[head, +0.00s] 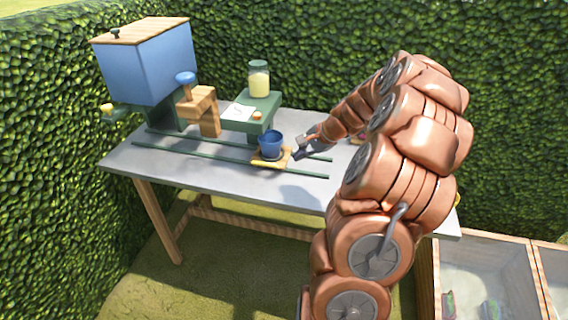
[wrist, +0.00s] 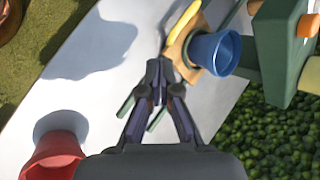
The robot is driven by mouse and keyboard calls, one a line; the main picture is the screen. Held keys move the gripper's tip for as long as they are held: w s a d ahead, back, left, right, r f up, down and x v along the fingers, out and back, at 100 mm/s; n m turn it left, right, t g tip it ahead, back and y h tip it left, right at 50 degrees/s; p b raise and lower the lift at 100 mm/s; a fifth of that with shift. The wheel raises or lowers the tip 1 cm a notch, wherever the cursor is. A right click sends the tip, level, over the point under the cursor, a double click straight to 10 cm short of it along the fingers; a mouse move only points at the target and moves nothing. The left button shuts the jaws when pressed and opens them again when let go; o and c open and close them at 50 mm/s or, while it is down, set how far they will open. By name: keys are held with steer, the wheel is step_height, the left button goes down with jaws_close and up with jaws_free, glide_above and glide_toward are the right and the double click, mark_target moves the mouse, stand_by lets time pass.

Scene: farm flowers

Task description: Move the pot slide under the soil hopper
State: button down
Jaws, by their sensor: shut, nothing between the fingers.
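The pot slide (head: 284,157) is a small wooden plate with a yellow edge, sitting across the two green rails (head: 230,160) on the grey table. A blue pot (head: 271,145) stands on it; the slide (wrist: 178,52) and the pot (wrist: 215,52) also show in the wrist view. The soil hopper (head: 150,65) is a blue box with a wooden lid at the left end of the table, left of the slide. My gripper (head: 297,155) is shut and empty at the slide's right side; in the wrist view its fingertips (wrist: 154,68) are close to the slide's edge. Whether they touch is unclear.
A green stand (head: 262,104) with a jar (head: 259,80) is behind the slide. A wooden block frame (head: 203,108) stands between hopper and stand. A red pot (wrist: 55,155) is near my gripper. Wooden bins (head: 485,270) are at the lower right.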

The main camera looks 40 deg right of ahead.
steer(key=s+d+f+m+t+p, duration=0.15)
steer(key=s+m, duration=0.25)
steer(key=m, duration=1)
steer(key=x, duration=0.3)
steer(key=p+x, duration=0.1)
steer(key=x, duration=0.2)
steer(key=p+x, duration=0.1)
steer(key=x, duration=0.2)
steer(key=shift+w+d+f, duration=0.2)
steer(key=shift+w+d, duration=0.05)
steer(key=shift+w, duration=0.15)
steer(key=shift+w+a+r+p, duration=0.15)
steer(key=shift+w+p, duration=0.15)
steer(key=shift+w, duration=0.15)
steer(key=shift+w+a+p, duration=0.1)
steer(key=shift+w+p, duration=0.2)
steer(key=shift+w, duration=0.2)
steer(key=shift+w+a, duration=0.3)
steer(key=shift+w, duration=0.55)
steer(key=shift+w+p, duration=0.1)
steer(key=shift+p, duration=0.2)
